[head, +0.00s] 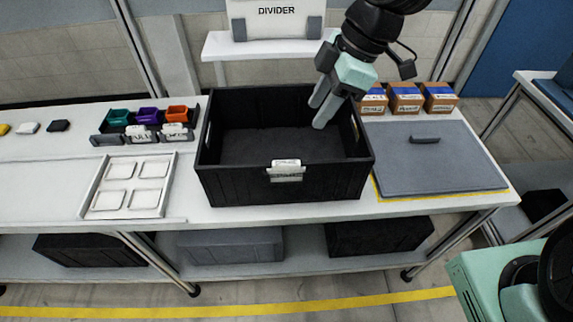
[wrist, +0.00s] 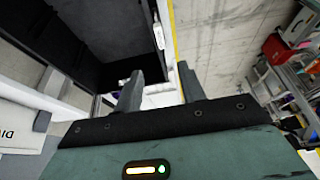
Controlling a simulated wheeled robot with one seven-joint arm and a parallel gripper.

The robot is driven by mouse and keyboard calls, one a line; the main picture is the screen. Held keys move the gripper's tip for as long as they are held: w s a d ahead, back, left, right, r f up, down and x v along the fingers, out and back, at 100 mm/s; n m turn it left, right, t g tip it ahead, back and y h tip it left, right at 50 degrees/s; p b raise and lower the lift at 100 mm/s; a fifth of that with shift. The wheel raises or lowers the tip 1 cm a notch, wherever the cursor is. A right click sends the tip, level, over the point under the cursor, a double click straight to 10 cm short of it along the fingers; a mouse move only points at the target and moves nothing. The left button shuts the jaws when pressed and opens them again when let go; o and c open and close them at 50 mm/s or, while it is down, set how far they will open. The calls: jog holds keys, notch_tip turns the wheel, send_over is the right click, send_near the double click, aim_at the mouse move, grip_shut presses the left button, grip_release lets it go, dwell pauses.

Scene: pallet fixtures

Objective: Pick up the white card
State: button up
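A small white piece (head: 28,127), which looks like the white card, lies on the table at the far left, between a yellow piece (head: 4,129) and a black piece (head: 58,126). It is too small to make out in detail. My gripper (head: 321,112) is over the right part of the large black crate, far to the right of the white piece. In the wrist view my gripper (wrist: 160,88) has its two fingers apart with nothing between them. I cannot make out the white piece in the wrist view.
The open black crate (head: 284,190) stands mid-table. Left of it are a rack with teal, purple and orange bins (head: 148,114) and a white four-pocket tray (head: 128,187). Right are a grey lid (head: 430,165) and three small boxes (head: 405,98). A DIVIDER board (head: 275,22) stands behind.

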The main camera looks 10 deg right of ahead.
send_near(287, 163)
jog(key=x, duration=0.2)
jog(key=shift+a+f, duration=0.2)
jog(key=shift+a, duration=0.1)
jog(key=shift+p+x, duration=0.8)
jog(key=shift+x, duration=1.95)
jog(key=shift+d, duration=0.15)
jog(key=shift+c, duration=0.3)
grip_shut()
